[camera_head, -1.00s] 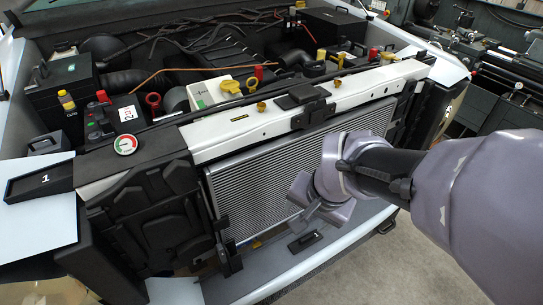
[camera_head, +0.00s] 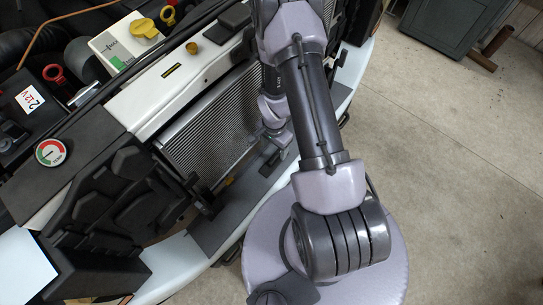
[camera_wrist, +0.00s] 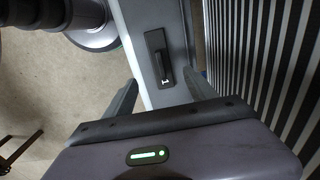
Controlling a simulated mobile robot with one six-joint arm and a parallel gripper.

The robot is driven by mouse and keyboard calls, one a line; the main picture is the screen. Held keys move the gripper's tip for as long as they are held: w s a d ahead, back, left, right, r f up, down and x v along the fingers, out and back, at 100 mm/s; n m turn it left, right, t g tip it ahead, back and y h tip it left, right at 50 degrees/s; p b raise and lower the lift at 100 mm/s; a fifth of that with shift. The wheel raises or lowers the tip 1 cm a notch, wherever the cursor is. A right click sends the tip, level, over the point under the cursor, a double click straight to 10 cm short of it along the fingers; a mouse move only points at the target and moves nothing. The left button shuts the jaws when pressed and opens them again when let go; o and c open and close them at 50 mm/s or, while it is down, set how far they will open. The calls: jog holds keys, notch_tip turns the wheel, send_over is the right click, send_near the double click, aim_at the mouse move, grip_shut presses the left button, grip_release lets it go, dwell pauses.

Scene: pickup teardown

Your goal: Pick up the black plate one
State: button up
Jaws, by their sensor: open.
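In the head view my gripper (camera_head: 282,143) hangs low over the ledge, in front of the radiator. A dark piece beside it there (camera_head: 269,163) appears to be the plate, partly hidden.
The finned radiator (camera_wrist: 270,60) stands close to the right of my gripper in the wrist view. Open concrete floor (camera_head: 430,150) lies to the right.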

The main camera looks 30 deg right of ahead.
aim_at(274, 159)
notch_tip(274, 159, down, 5)
jog(key=b, duration=0.3)
jog(key=shift+w, duration=0.15)
jog(key=shift+f+b, duration=0.5)
notch_tip(274, 159, down, 5)
jog(key=b, duration=0.4)
jog(key=shift+d+r, duration=0.1)
jog(key=shift+d, duration=0.05)
jog(key=shift+r, duration=0.25)
grip_shut()
jog(key=shift+r, duration=0.1)
